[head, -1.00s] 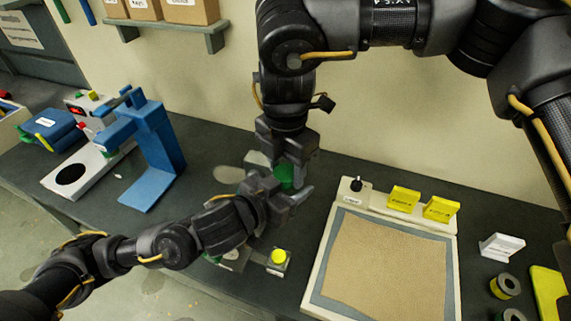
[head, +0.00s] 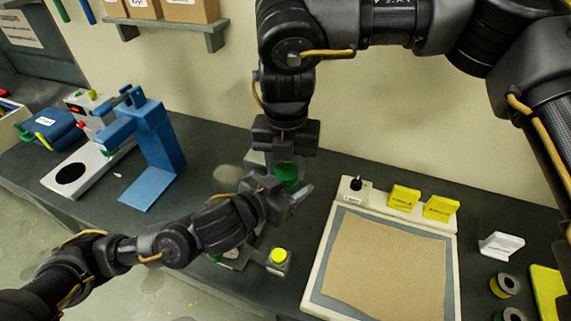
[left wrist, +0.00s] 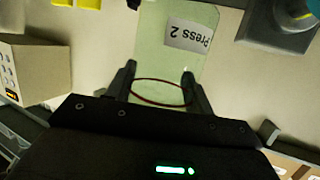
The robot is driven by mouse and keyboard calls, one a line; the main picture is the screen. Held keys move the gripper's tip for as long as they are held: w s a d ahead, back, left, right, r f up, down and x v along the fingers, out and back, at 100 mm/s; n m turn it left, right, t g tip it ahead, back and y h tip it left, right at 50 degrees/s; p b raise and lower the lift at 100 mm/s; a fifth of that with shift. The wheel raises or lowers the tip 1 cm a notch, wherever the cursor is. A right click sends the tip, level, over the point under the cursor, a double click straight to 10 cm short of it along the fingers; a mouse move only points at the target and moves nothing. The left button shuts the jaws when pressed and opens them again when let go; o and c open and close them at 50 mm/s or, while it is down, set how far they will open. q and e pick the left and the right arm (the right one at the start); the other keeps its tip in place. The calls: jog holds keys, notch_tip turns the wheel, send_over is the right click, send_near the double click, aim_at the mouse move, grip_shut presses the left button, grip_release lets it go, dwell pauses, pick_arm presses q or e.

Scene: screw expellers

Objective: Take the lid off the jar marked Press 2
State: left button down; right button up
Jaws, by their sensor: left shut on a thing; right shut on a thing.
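The jar (left wrist: 165,55) marked Press 2 is pale and see-through in the left wrist view, with its white label tilted. My left gripper (left wrist: 160,85) is shut on it, one finger on each side, and a dark red ring shows between the fingers. In the head view, my left gripper (head: 288,202) is low, just below my right gripper (head: 288,172), which comes down from above. My right gripper is shut on the green lid (head: 286,174). The jar is mostly hidden by my grippers there, so I cannot tell whether lid and jar touch.
A blue press stand (head: 155,150) stands left of my grippers. A pale-framed tray (head: 318,255) with a tan sheet lies right, with yellow blocks (head: 404,198) behind it. The bench front left is clear.

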jog(key=o, duration=1.1)
jog(key=shift+r, duration=0.1)
jog(key=shift+r, duration=2.45)
jog(key=shift+c, duration=0.5)
jog(key=shift+m+t+h, duration=0.3)
jog(key=shift+m+t, duration=0.4)
jog(key=shift+m, duration=0.1)
jog(key=r, duration=0.1)
jog(key=w+r, duration=0.1)
jog(key=w+d+r, duration=0.1)
jog(key=shift+r, duration=0.2)
jog(key=s+m, duration=0.1)
jog(key=m, duration=0.1)
jog(key=m+g, duration=0.1)
jog(key=shift+s+a+f+m, duration=0.1)
jog(key=shift+s+a+m, duration=0.25)
jog(key=shift+s+m, duration=0.05)
jog(key=shift+a+f+m, duration=0.15)
jog(key=shift+m, duration=0.55)
jog(key=shift+s+f, duration=0.2)
jog(key=shift+f, duration=3.8)
